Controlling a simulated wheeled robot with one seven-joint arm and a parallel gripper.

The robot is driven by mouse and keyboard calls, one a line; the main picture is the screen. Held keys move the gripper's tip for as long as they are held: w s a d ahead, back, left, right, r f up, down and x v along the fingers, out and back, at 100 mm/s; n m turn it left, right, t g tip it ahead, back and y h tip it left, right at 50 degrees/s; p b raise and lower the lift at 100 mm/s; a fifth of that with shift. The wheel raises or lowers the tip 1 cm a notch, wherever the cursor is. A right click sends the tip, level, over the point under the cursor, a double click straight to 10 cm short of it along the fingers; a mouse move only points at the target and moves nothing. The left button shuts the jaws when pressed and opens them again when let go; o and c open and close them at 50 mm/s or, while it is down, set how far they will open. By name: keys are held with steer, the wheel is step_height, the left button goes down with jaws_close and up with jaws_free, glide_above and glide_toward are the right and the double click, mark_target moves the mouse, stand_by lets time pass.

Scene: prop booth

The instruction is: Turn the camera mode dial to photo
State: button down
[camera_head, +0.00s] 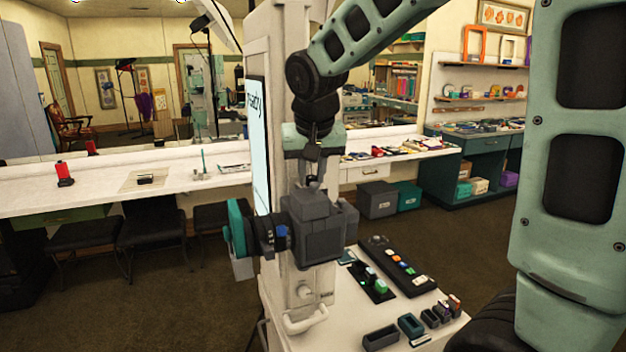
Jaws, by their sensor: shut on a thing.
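The camera (325,242) is a dark grey boxy body mounted on the white booth column, with its lens and a teal ring (238,228) facing left. My gripper (313,182) points straight down from above onto the camera's top. Its fingers are shut at the top of the camera, where the mode dial sits. The dial is hidden by the fingers and too small to make out, so its setting cannot be read.
A lit screen (259,140) stands on the column behind the camera. Below right, a white shelf (345,335) holds a black button panel (398,266) and several small boxes. A long white counter (105,190) runs behind. Floor at left front is clear.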

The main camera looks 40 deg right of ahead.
steer(key=shift+w+a+m+g+h+b, duration=0.1)
steer(key=shift+m+g+h+b, duration=0.2)
steer(key=shift+m+b, duration=0.55)
steer(key=shift+w+a+m+g+h+b, duration=0.1)
steer(key=shift+m+g+h+b, duration=0.3)
steer(key=shift+m, duration=0.65)
steer(key=c, duration=1.2)
jaws_free()
steer(key=shift+c, duration=0.2)
steer(key=shift+s+r, duration=0.1)
steer(key=shift+r, duration=0.05)
steer(key=b+v, duration=0.2)
steer(key=v, duration=1.5)
steer(key=shift+s+d+r, duration=0.1)
steer(key=shift+d, duration=0.05)
